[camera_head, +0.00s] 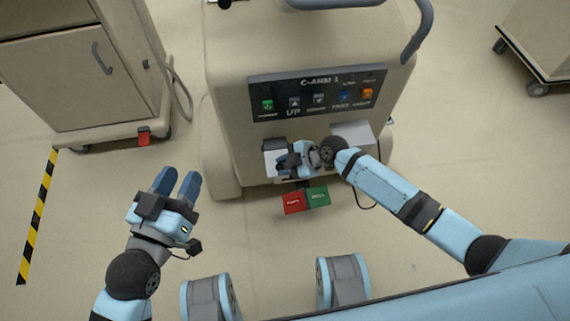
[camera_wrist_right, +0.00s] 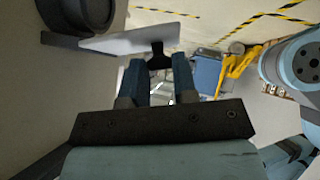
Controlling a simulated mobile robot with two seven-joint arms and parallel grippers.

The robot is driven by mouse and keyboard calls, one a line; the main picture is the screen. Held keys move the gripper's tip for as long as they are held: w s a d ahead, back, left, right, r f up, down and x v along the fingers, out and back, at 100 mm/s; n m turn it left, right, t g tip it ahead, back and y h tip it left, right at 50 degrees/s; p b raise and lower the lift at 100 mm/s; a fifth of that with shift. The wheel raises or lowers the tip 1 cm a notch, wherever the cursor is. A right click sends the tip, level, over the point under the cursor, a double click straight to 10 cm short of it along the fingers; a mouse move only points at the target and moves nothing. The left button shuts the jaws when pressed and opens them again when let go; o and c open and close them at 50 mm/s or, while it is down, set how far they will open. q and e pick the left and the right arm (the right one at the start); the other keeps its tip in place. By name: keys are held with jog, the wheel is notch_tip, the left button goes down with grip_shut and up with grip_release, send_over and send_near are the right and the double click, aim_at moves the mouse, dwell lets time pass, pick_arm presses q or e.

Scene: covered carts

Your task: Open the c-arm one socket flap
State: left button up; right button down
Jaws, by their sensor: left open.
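The C-ARM 1 cart (camera_head: 225,70) stands ahead with a dark button panel (camera_head: 315,112). Below the panel, a pale flap (camera_head: 270,145) is at the left and a pale plate (camera_head: 352,133) is at the right. My right gripper (camera_head: 284,162) is low at the cart's front, pointing left beside the left flap. In the right wrist view, its two fingers (camera_wrist_right: 158,75) are apart, with a dark tab (camera_wrist_right: 158,56) between their tips, near a thin pale plate (camera_wrist_right: 125,42). Contact is unclear. My left gripper (camera_head: 176,185) is open and empty over the floor.
Red (camera_head: 293,204) and green (camera_head: 318,197) pads sit low before the cart. Another cart (camera_head: 85,75) stands at the left, with a red pad (camera_head: 143,137) at its base. A grey handle (camera_head: 418,35) rises at the right. Floor around my left gripper is clear.

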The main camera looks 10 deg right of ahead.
jog(key=shift+w+r+g+p, duration=0.15)
jog(key=shift+r+g+p, duration=0.25)
jog(key=shift+r+p, duration=0.05)
jog(key=shift+w+r+m+g+p, duration=0.3)
jog(key=shift+r+m+g+p, duration=0.25)
jog(key=shift+g, duration=0.25)
jog(key=shift+w+r+m+g, duration=0.2)
jog(key=shift+m+g, duration=0.15)
jog(key=shift+g, duration=0.25)
pick_arm(q)
jog(key=shift+g+y, duration=0.7)
jog(key=shift+g, duration=0.2)
jog(key=f, duration=0.2)
jog(key=a+f, duration=0.1)
jog(key=shift+s+a+f, duration=0.2)
jog(key=shift+f, duration=0.2)
pick_arm(e)
jog(key=shift+s, duration=0.1)
jog(key=c, duration=0.9)
grip_release()
